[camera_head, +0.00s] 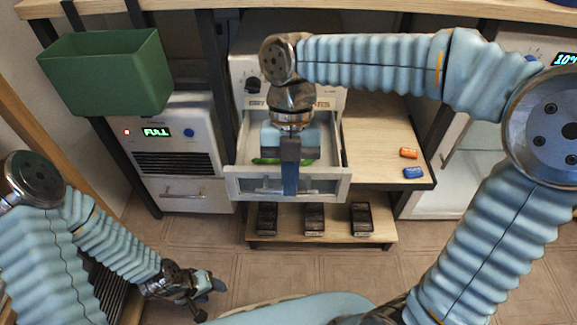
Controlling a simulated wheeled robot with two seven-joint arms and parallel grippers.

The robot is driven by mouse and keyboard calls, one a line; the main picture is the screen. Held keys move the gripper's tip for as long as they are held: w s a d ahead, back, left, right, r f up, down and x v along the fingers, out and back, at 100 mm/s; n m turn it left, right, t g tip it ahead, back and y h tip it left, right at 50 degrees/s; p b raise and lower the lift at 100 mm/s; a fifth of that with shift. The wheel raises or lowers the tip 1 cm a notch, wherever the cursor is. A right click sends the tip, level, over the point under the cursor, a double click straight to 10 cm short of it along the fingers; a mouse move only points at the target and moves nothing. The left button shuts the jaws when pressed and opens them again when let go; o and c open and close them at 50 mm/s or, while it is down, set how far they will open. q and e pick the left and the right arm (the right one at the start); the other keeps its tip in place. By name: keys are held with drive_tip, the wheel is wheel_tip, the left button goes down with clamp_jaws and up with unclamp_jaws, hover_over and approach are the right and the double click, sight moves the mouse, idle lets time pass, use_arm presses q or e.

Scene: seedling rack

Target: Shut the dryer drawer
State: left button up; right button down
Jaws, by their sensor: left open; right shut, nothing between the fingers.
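The dryer (240,72) is a white cabinet under the wooden worktop. Its white drawer (240,184) is pulled out toward me, with green items (265,161) lying inside, partly hidden by my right gripper. My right gripper (290,188) reaches in from the right over the drawer; it is shut and empty. Its fingers overlap the middle of the drawer's front panel and hide part of it; I cannot tell whether they touch it. My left gripper (207,291) is open and empty, low at the lower left, well apart from the drawer.
A green bin (108,72) hangs at the left above a white machine with a "FULL" display (157,132). An orange item (408,153) and a blue item (413,172) lie on the wooden shelf right of the drawer. Black trays (314,219) stand on the lower shelf.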

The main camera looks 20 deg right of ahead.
drive_tip(key=shift+w+d+f+b, duration=0.15)
drive_tip(key=shift+w+f, duration=0.2)
drive_tip(key=shift+f, duration=0.55)
drive_tip(key=shift+w+d+f+b, duration=0.15)
drive_tip(key=shift+w+f, duration=0.25)
drive_tip(key=shift+f, duration=0.5)
drive_tip(key=shift+w+d+f+b, duration=0.15)
drive_tip(key=shift+w+f, duration=0.2)
drive_tip(key=shift+f, duration=0.55)
drive_tip(key=shift+a, duration=0.1)
drive_tip(key=w+d+p, duration=0.2)
drive_tip(key=w+p, duration=0.2)
drive_tip(key=w, duration=0.4)
drive_tip(key=shift+d+p, duration=0.15)
drive_tip(key=shift+p, duration=0.15)
